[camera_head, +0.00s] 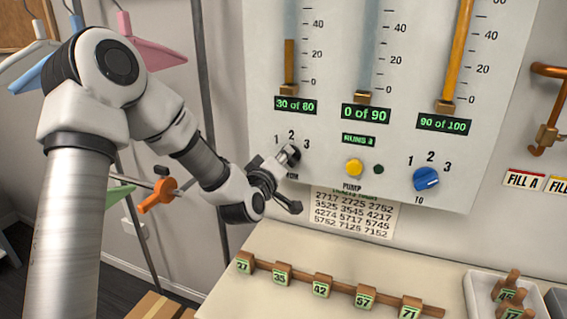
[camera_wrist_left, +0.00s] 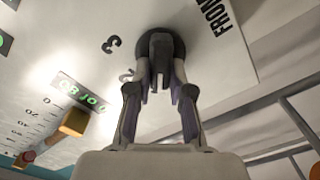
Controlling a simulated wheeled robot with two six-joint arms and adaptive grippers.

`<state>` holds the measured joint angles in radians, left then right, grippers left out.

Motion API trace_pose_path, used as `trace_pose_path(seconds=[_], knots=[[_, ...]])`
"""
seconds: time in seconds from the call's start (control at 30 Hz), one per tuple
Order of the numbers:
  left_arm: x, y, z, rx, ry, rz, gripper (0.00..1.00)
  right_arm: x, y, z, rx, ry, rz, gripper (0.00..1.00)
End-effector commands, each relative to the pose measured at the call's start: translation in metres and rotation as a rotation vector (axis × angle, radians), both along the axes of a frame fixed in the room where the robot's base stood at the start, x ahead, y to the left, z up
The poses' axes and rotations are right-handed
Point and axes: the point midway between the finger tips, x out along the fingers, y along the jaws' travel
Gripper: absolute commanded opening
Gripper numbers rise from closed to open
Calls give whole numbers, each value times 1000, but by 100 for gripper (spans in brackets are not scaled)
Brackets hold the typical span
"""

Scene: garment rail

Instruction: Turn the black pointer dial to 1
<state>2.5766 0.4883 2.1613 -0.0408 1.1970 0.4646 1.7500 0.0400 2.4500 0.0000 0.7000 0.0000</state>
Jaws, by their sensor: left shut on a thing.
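The black pointer dial (camera_head: 295,153) is on the pale panel at the left, below the numbers 1, 2 and 3 and above the label FROM. My left gripper (camera_head: 287,159) is at the dial, its fingers partly covering it. In the left wrist view the dial (camera_wrist_left: 165,42) is between the two fingers of the left gripper (camera_wrist_left: 161,82), which are shut on its raised bar. There the 3 shows, the 2 is partly covered, and the 1 is hidden. I cannot tell which number the pointer faces. My right gripper is not in view.
A blue dial (camera_head: 426,178) labelled TO and a yellow pump button (camera_head: 353,167) are on the same panel (camera_head: 330,130). Below is a ledge with a wooden rack (camera_head: 338,291) of numbered tags. A tray (camera_head: 480,298) with more tags is at the right.

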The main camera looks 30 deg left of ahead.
Motion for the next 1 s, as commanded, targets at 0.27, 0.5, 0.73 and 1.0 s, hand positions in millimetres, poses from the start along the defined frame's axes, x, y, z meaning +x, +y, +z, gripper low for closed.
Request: trace_pose_path(seconds=[0.27,0.5,0.73,1.0], knots=[[0,1,1,-32,-10,1,0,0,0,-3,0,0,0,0],[0,1,1,-32,-10,1,0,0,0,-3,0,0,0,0],[0,1,0,-31,-8,1,46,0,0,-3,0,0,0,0],[-8,-1,0,-33,-9,1,46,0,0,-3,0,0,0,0]])
